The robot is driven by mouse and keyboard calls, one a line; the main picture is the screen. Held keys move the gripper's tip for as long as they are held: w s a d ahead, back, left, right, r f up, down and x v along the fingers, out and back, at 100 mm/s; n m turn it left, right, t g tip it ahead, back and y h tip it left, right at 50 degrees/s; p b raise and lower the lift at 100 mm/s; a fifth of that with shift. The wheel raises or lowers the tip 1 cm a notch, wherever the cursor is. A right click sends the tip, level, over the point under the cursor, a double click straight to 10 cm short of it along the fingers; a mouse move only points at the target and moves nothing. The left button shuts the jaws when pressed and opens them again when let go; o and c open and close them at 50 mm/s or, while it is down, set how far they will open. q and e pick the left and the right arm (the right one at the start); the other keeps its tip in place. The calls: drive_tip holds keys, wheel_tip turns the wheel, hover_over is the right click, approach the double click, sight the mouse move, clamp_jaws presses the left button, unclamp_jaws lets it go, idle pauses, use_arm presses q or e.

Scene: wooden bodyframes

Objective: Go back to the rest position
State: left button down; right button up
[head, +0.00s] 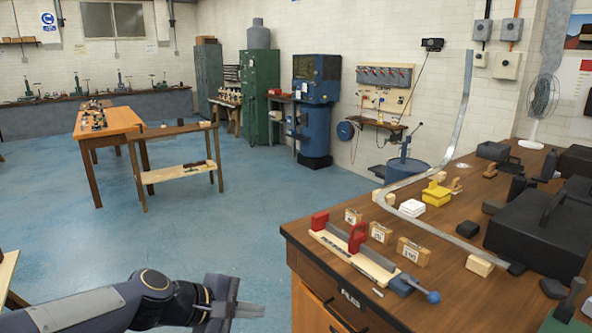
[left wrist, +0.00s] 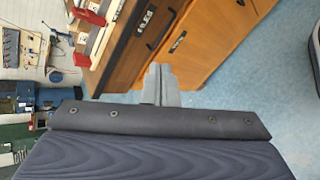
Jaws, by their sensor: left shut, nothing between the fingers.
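My left gripper (head: 250,310) is low in the head view, left of the wooden workbench (head: 303,245) and apart from it. Its fingers are together with nothing between them. In the left wrist view the gripper (left wrist: 160,80) shows shut in front of the bench's drawers (left wrist: 180,40). My left arm reaches in from the lower left of the head view. My right gripper does not show in either view.
The bench carries a red-handled fixture (head: 350,245), small labelled wooden blocks (head: 413,251), a bent metal strip (head: 440,160), a yellow part (head: 437,193) and black cases (head: 535,235). Blue floor (head: 260,200) is open to the left. A wooden table (head: 115,122) stands farther back.

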use_arm(q)
drive_tip(key=s+a+m+y, duration=0.1)
drive_tip(key=s+a+m, duration=0.2)
drive_tip(key=s, duration=0.4)
drive_tip(key=s+a+f+m+y+p, duration=0.1)
drive_tip(key=s+a+m, duration=0.3)
drive_tip(key=s, duration=0.4)
drive_tip(key=s+a+f+m+y+p, duration=0.1)
drive_tip(key=s+a+m+y, duration=0.2)
drive_tip(key=s+a, duration=0.2)
drive_tip(key=s, duration=0.3)
drive_tip(key=shift+s+f+m+g, duration=0.2)
drive_tip(key=shift+s+m+g, duration=0.05)
drive_tip(key=shift+m+g, duration=0.05)
drive_tip(key=shift+a, duration=0.1)
